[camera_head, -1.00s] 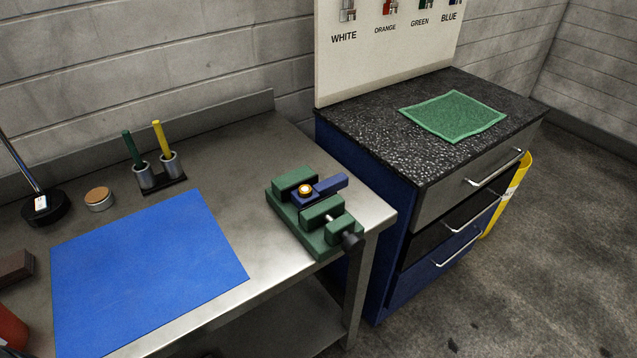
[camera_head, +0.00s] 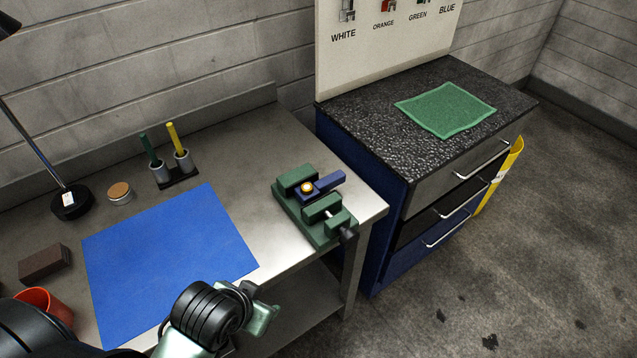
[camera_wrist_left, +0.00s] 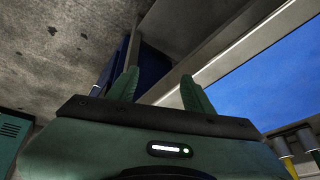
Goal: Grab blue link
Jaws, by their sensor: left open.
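The blue link (camera_head: 328,183) is a short bar held in the green vise (camera_head: 325,231) near the right end of the metal workbench. A brass round piece (camera_head: 307,187) sits at its left end. My left gripper (camera_head: 268,312) has come in from the lower left, at the front edge of the bench, in front of and below the vise and apart from it. The left wrist view shows its two green fingers (camera_wrist_left: 159,78) spread apart with nothing between them. The link does not show in that view. My right gripper is not in view.
A blue mat (camera_head: 170,255) covers the bench's middle. Behind it are a holder (camera_head: 177,182) with green and yellow sticks and a round wooden-topped tin (camera_head: 119,192). A brown block (camera_head: 45,264) and a red cup (camera_head: 43,300) are at left. A drawer cabinet (camera_head: 360,200) stands right of the bench.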

